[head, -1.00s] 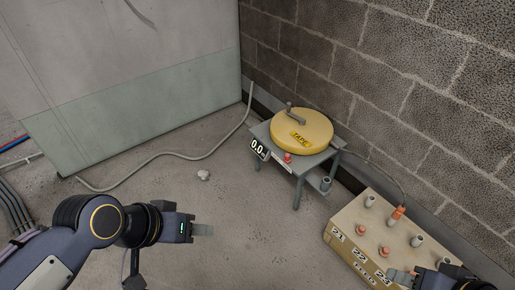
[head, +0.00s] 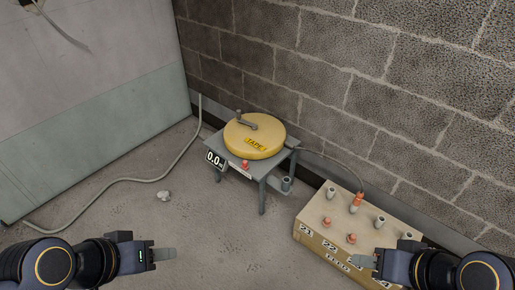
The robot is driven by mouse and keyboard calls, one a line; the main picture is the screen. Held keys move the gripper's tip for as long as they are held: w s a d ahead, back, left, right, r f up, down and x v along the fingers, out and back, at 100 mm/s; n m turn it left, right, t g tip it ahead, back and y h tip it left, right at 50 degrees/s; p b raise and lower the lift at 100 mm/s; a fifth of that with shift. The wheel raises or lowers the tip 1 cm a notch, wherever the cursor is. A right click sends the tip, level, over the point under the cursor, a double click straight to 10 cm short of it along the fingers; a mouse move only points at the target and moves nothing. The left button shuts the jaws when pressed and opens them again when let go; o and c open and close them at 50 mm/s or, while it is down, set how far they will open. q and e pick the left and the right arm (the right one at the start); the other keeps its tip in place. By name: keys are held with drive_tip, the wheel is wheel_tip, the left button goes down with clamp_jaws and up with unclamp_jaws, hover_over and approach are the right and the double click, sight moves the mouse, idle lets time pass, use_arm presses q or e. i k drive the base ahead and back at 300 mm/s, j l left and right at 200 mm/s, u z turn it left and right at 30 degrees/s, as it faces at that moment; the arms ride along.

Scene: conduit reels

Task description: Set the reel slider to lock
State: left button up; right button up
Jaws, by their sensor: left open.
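A yellow tape reel (head: 254,136) with a grey crank on top sits on a small grey stand (head: 262,180). A red knob (head: 245,164) shows at the stand's front edge beside a pale label strip (head: 239,171); it may be the slider, but its setting is too small to read. A display (head: 214,159) at the stand's left corner reads 0.0. My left gripper (head: 166,254) is open and empty, in front and to the left of the stand. My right gripper (head: 365,261) is in front of the numbered box, apart from the reel; its finger gap cannot be made out.
A tan box (head: 322,245) with numbered labels and several grey and red-orange fittings stands right of the stand. A thin cable runs from the reel to an orange fitting (head: 357,201). A block wall is behind. Pale conduit (head: 125,181) lies left; the floor between is mostly clear.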

sight(245, 166)
drive_tip(key=i+l, duration=0.2)
drive_tip(key=i, duration=0.35)
drive_tip(key=i+l, duration=0.15)
drive_tip(key=i, duration=0.35)
